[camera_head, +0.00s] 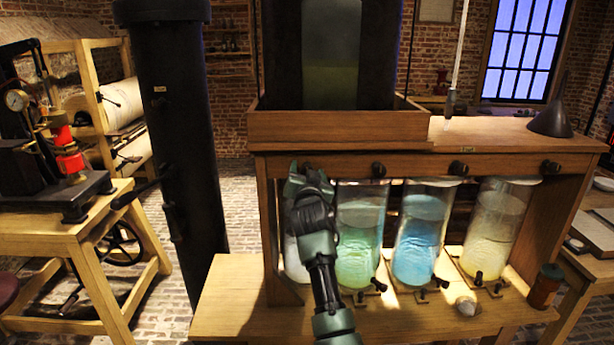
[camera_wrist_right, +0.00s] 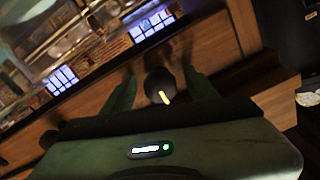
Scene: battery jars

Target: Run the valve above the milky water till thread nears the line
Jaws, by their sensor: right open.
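A row of glass jars stands under the wooden shelf. The leftmost jar (camera_head: 292,262) looks whitish and is mostly hidden behind my right arm. Beside it are a green jar (camera_head: 360,240), a blue jar (camera_head: 420,240) and a pale yellowish jar (camera_head: 497,225). Dark valve knobs line the shelf front, one above the green jar (camera_head: 378,170). My right gripper (camera_head: 308,178) is at the shelf front above the leftmost jar, hiding its valve. In the right wrist view its open fingers flank a dark round knob (camera_wrist_right: 158,84) with a yellow mark; contact is unclear. My left gripper is out of view.
A thin pale vertical tube (camera_head: 460,45) hangs above the shelf; no thread or line is readable. A dark funnel (camera_head: 552,118) sits at the shelf's right end. Small taps, a stone-like lump (camera_head: 466,305) and a brown container (camera_head: 545,286) stand on the bench front.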

